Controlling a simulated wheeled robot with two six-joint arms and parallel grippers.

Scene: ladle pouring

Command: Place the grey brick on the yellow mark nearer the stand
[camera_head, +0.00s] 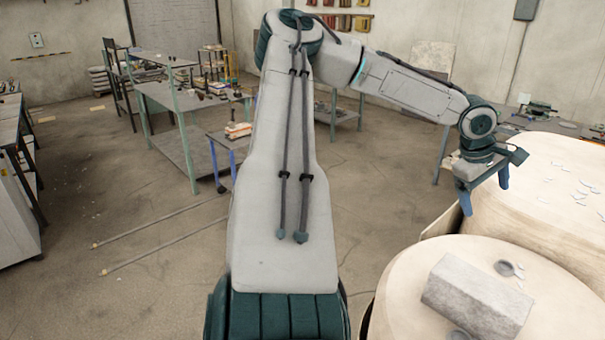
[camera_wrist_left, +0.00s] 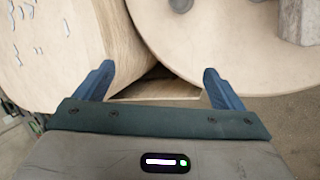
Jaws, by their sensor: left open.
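The grey brick (camera_head: 475,297) is a rough block lying on top of the nearer round wooden drum (camera_head: 398,300) at bottom right in the head view. Part of a grey block, likely the brick, shows at the top right edge of the left wrist view (camera_wrist_left: 300,20). My left gripper (camera_head: 484,195) is open and empty, pointing down in front of the farther drum, behind and above the brick. Its two blue fingers also show apart in the left wrist view (camera_wrist_left: 158,70). I cannot make out a yellow mark or a clear stand. My right gripper is not in view.
The farther, larger wooden drum (camera_head: 545,190) has pale flakes on top. Small dark round pieces (camera_head: 505,268) lie beside the brick. Two long rods (camera_head: 160,220) lie on the floor at left. Work tables (camera_head: 190,95) stand farther back. The floor between is mostly clear.

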